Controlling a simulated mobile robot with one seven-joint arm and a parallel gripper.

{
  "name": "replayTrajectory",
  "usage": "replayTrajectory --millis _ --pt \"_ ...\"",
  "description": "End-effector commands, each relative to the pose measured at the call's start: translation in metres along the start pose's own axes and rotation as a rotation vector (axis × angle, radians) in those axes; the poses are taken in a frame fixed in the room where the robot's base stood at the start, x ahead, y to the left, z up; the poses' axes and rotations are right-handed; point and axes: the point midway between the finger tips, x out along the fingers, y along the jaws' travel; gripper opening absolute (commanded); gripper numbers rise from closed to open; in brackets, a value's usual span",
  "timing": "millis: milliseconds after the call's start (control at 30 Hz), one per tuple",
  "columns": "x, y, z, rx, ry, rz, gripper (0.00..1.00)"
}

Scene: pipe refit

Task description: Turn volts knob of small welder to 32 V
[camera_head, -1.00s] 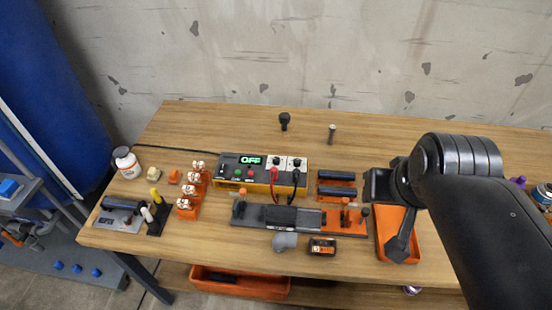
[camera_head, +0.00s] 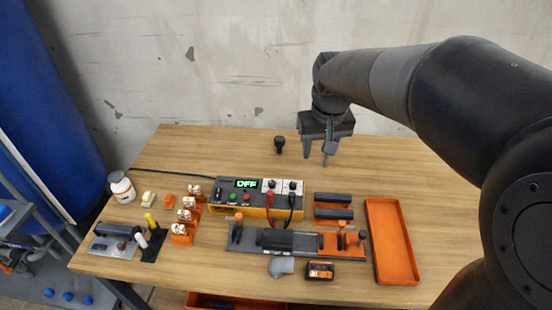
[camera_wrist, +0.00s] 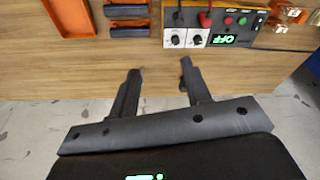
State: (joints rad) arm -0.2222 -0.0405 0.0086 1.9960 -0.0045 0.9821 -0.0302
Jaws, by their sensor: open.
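The small welder (camera_head: 231,208) is a yellow and dark box at the middle left of the bench, with a green display (camera_head: 246,184) reading OFF. Two white plates with dark knobs sit on its top, a left knob (camera_head: 270,184) and a right knob (camera_head: 292,186); I cannot read which one is volts. In the wrist view the welder shows upside down at the top, with knobs (camera_wrist: 175,40) and (camera_wrist: 193,41). My gripper (camera_head: 318,160) is open and empty, pointing down behind and to the right of the welder, apart from it. It also shows in the wrist view (camera_wrist: 159,78).
Red and black cables plug into the welder's front. An orange tray (camera_head: 391,242) and dark bars in orange holders (camera_head: 333,206) lie to the right. A black upright peg (camera_head: 279,145) stands behind the welder. A clamp fixture (camera_head: 287,241) lies in front. The back right is clear.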

Motion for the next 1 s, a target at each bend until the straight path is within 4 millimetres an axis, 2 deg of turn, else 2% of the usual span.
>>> replayTrajectory --millis 33,200,400,500,700,867,1000 --pt "0.013 -0.008 -0.013 -0.02 -0.023 -0.004 0.44" --pt "0.053 -0.033 -0.053 -0.078 -0.086 -0.015 0.44" --pt "0.105 -0.067 -0.087 -0.141 -0.155 -0.025 0.44" --pt "0.126 -0.08 -0.098 -0.164 -0.179 -0.028 0.44" --pt "0.146 -0.092 -0.106 -0.185 -0.201 -0.03 0.44" --pt "0.161 -0.093 -0.103 -0.187 -0.206 -0.03 0.44" --pt "0.186 -0.093 -0.098 -0.187 -0.207 -0.029 0.44"
